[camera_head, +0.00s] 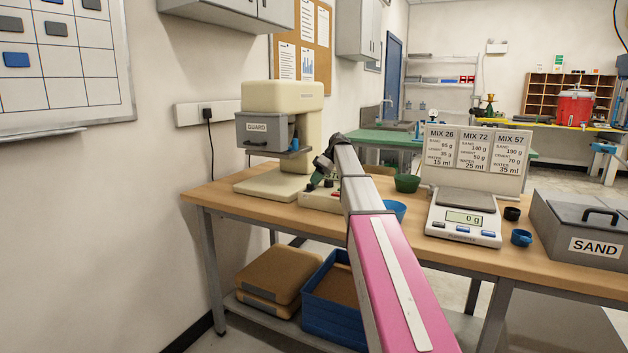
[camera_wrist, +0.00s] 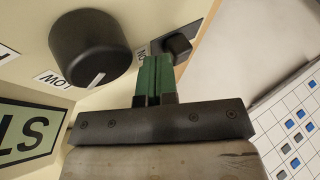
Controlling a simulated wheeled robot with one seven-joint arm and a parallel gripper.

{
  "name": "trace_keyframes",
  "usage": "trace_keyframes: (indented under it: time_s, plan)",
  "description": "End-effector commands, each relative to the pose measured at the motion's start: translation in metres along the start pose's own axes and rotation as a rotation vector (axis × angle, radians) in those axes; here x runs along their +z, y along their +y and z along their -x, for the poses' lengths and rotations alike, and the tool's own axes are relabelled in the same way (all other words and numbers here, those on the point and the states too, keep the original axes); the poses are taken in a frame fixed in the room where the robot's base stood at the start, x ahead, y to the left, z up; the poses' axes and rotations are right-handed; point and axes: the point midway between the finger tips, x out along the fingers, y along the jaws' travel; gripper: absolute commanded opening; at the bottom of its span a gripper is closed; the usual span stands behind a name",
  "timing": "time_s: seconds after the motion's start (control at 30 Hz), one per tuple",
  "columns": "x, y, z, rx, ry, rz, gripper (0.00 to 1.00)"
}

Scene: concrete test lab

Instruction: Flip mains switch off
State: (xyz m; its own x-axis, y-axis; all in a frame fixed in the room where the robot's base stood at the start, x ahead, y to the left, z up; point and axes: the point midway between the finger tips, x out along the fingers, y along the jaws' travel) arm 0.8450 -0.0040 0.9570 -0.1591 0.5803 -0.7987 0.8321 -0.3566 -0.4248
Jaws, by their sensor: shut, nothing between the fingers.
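In the wrist view, a black rocker switch (camera_wrist: 177,45) sits on a dark plate at the edge of a cream panel (camera_wrist: 130,98). A partly visible label beside it seems to read ON. My gripper (camera_wrist: 157,62) has its green fingers together, with nothing between them. Their tips are right beside the switch, at its lower left; I cannot tell whether they touch it. In the head view my gripper (camera_head: 314,183) is low over the bench, in front of the cream mixer (camera_head: 300,97). My arm hides part of the area, and the switch cannot be made out there.
A large black knob (camera_wrist: 91,47) with a LOW label sits left of the fingers. On the bench stand a green bowl (camera_head: 407,184), a scale (camera_head: 464,222) reading 0 g and a grey SAND box (camera_head: 580,228). A wall socket (camera_head: 208,112) has a black plug.

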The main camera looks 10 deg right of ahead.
Motion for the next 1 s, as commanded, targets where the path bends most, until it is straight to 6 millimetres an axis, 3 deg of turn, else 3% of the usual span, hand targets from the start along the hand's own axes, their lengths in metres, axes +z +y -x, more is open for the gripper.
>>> trace_keyframes:
  time_s: [0.17, 0.4, 0.77, 1.0]
  plan:
    - [0.0, -0.002, -0.001, 0.0, 0.0, 0.0, 0.0]
    - [0.001, -0.026, -0.014, 0.0, 0.0, -0.001, 0.0]
    - [0.0, -0.025, -0.014, -0.002, -0.001, 0.0, 0.0]
    - [-0.008, -0.013, -0.011, -0.001, 0.0, -0.001, 0.0]
